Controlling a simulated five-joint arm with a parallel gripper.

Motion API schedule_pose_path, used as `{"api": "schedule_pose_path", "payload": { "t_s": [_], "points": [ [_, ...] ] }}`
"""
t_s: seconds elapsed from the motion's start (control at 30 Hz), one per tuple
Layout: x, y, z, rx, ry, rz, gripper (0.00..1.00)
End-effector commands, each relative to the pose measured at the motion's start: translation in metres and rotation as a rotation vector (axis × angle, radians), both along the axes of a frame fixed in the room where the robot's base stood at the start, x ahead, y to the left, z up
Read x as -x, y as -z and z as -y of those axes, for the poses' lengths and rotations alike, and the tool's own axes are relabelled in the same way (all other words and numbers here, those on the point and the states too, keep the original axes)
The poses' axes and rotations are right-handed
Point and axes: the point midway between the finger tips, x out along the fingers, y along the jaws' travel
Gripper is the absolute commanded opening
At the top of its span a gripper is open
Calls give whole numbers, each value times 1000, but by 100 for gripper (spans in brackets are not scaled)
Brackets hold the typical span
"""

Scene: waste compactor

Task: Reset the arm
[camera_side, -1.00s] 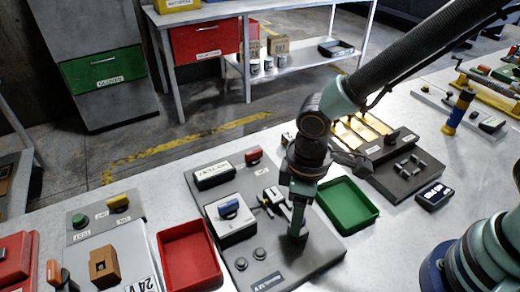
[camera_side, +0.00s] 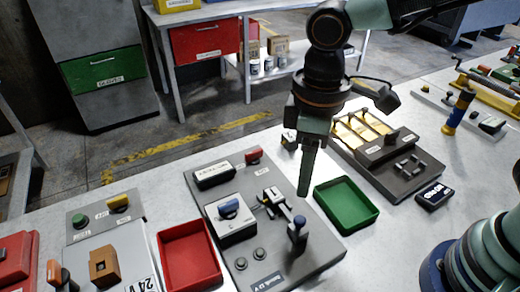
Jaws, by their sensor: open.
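My gripper (camera_side: 306,185) hangs pointing down above the far right part of a grey control panel (camera_side: 282,245). Its fingers overlap in this view, and nothing shows between them. The tips appear apart from the panel. A blue-topped lever (camera_side: 298,228) stands on the panel below and slightly left of the fingertips. The panel also carries a blue switch on a white box (camera_side: 232,220), a black display (camera_side: 213,176), a red button (camera_side: 253,156) and two round dark knobs.
A green tray (camera_side: 346,203) lies right of the panel and a red tray (camera_side: 188,257) lies left of it. A dark unit with yellow slots (camera_side: 385,155) stands at the back right. A small black box (camera_side: 433,196) and a blue-yellow handle (camera_side: 458,110) are farther right.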

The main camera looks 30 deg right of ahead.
Motion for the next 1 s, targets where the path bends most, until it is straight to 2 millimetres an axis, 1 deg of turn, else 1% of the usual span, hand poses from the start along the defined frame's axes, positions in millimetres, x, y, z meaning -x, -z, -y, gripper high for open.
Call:
{"api": "schedule_pose_path", "payload": {
  "t_s": [0.1,0.4,0.47,0.53,0.57,0.67,0.8,0.9,1.0],
  "points": [
    [0,-5,0,-1,0,1,59],
    [-1,-5,1,-2,4,2,59],
    [-3,-7,5,-9,19,10,59],
    [-8,-12,17,-23,59,29,59],
    [-11,-15,24,-32,83,42,59],
    [-22,-28,57,-72,197,102,59],
    [-31,-45,114,-127,390,211,59],
    [-32,-53,151,-156,519,292,59],
    [-29,-59,182,-175,627,364,59]
  ]
}}
